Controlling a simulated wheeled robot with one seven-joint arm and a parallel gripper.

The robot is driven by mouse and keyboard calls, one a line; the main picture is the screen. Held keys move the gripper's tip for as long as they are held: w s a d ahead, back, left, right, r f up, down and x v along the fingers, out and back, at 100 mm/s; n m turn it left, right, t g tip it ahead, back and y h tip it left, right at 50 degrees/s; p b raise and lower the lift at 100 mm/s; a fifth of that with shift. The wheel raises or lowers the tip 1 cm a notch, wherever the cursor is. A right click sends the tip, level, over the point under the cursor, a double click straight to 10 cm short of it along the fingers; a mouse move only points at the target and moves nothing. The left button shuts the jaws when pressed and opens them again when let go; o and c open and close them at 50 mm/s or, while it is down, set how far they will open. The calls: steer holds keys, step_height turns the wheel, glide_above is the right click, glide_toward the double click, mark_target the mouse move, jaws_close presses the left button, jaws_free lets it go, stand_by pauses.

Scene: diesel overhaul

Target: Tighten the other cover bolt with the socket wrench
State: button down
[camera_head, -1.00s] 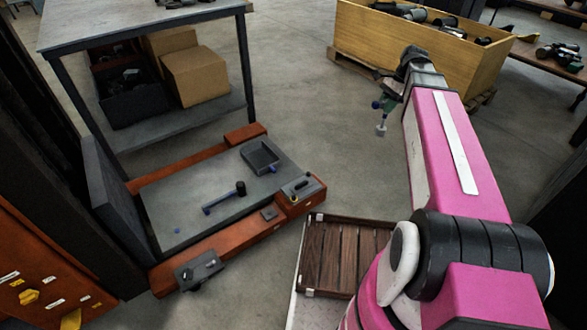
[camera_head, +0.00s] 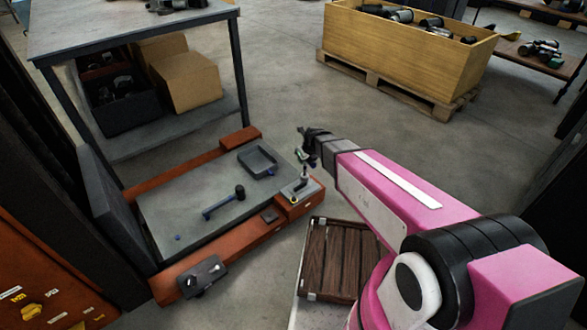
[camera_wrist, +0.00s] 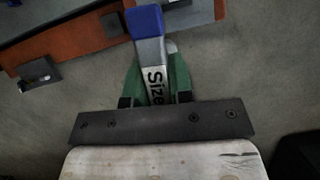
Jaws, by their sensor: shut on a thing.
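My gripper (camera_head: 305,148) is shut on the socket wrench. In the wrist view the wrench (camera_wrist: 149,55) has a grey shank lettered "Size" and a blue end (camera_wrist: 144,20), between the green fingers of my gripper (camera_wrist: 158,75). In the head view its socket end hangs down over the grey cover (camera_head: 291,194) on the right corner of the red-orange frame. I cannot tell whether the socket touches a bolt. The cover's bolts are too small or hidden to tell apart.
A blue-handled tool with a black head (camera_head: 239,191) and a dark tray (camera_head: 257,160) lie on the grey plate (camera_head: 190,235). A dark block (camera_head: 202,276) sits on the frame's front. A slatted wooden crate (camera_head: 345,260) stands right of it. Open floor lies behind.

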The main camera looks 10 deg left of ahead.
steer(key=s+a+f+n+g+h, duration=0.1)
steer(key=f+n, duration=0.3)
steer(key=n, duration=0.6)
steer(key=s+a+f+n+g+h, duration=0.1)
steer(key=f+n+g+h, duration=0.1)
steer(key=n, duration=0.8)
steer(key=s+a+f+n+g+h, duration=0.1)
steer(key=f+n+g, duration=0.3)
steer(key=n, duration=0.7)
steer(key=shift+s+a+f+h, duration=0.25)
steer(key=shift+a+f+h, duration=0.2)
steer(key=shift+f, duration=0.5)
